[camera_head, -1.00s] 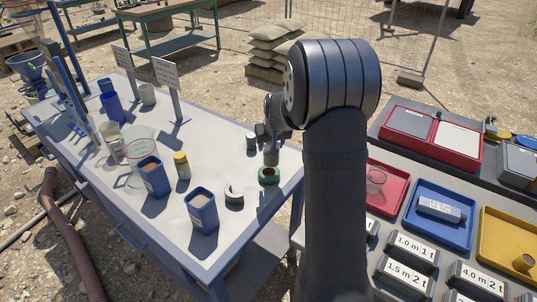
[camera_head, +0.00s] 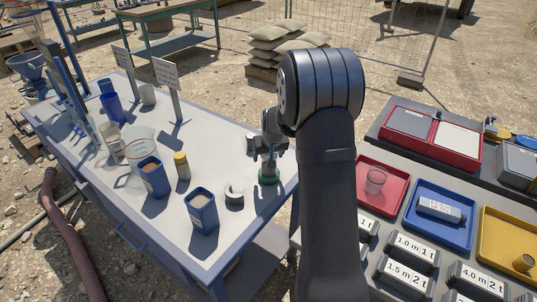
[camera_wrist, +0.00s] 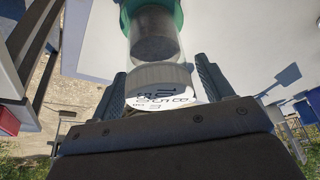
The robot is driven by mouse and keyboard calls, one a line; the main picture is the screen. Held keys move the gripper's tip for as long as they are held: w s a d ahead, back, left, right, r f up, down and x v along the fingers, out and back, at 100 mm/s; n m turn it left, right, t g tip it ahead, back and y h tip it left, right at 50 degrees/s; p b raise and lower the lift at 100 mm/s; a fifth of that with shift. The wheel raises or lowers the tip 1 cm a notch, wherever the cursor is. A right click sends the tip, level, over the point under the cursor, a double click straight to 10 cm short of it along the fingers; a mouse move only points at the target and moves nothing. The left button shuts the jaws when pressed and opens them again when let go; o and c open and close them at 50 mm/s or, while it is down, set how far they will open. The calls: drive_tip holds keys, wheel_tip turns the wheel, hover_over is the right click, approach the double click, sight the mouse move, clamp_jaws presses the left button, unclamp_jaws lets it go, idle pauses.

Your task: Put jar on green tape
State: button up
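A clear jar (camera_wrist: 155,50) with dark contents and a white, printed lid (camera_wrist: 160,82) is between the fingers of my gripper (camera_wrist: 161,85) in the wrist view. The fingers flank the lid closely and appear shut on it. The green tape (camera_head: 268,181) is a ring near the right edge of the blue-legged table. It also shows at the jar's far end in the wrist view (camera_wrist: 178,14). The jar is upright at the tape, under my gripper (camera_head: 268,152) in the head view. Whether its base touches the table inside the ring is hidden.
A grey-white tape roll (camera_head: 234,194) lies just left of the green tape. Blue containers (camera_head: 202,211) and a yellow-capped jar (camera_head: 182,166) stand further left. A red tray (camera_head: 384,200) is to the right.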

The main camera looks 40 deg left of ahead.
drive_tip(key=v, duration=1.2)
drive_tip(key=shift+r, duration=0.2)
drive_tip(key=shift+f, duration=0.15)
drive_tip(key=x, duration=1.2)
wheel_tip(320, 180, up, 2)
drive_tip(key=shift+r, duration=1.05)
